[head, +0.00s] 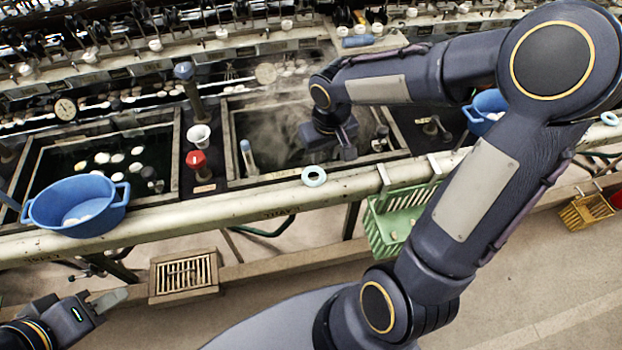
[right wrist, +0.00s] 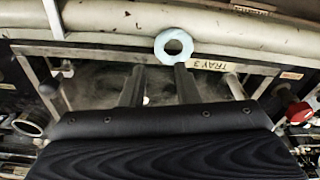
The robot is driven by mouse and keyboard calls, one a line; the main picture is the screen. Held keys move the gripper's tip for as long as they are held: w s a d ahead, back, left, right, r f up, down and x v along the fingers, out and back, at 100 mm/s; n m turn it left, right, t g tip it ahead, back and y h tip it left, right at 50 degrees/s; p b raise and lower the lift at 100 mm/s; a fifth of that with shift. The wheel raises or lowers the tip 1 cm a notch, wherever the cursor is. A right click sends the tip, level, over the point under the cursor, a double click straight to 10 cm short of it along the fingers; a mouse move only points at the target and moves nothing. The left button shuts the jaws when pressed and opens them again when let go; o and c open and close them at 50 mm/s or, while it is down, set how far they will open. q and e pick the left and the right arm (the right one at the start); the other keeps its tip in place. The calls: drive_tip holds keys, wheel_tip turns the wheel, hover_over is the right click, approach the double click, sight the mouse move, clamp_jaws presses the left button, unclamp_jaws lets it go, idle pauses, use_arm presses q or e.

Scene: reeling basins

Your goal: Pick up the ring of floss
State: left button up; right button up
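A pale blue ring of floss (head: 314,176) lies flat on the beige front rail of the basins, at the edge of the middle basin. It also shows in the right wrist view (right wrist: 164,54), just beyond the fingertips and nearer the right-hand finger in that picture. My right gripper (head: 340,148) hangs over the steaming middle basin, behind the ring. Its two fingers (right wrist: 158,68) are apart with nothing between them. My left gripper (head: 102,299) is low at the lower left, away from the rail, with its fingers apart and empty. A second similar ring (head: 609,118) lies at the far right.
A blue bowl (head: 78,222) with white pieces stands on the rail at left. A green basket (head: 380,232) hangs below the rail. The rail around the ring is clear.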

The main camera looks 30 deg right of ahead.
sight(321, 172)
drive_tip(key=f, duration=0.4)
drive_tip(key=w+f, duration=0.1)
drive_tip(key=f, duration=0.2)
drive_tip(key=shift+r, duration=0.1)
drive_tip(key=c, duration=0.5)
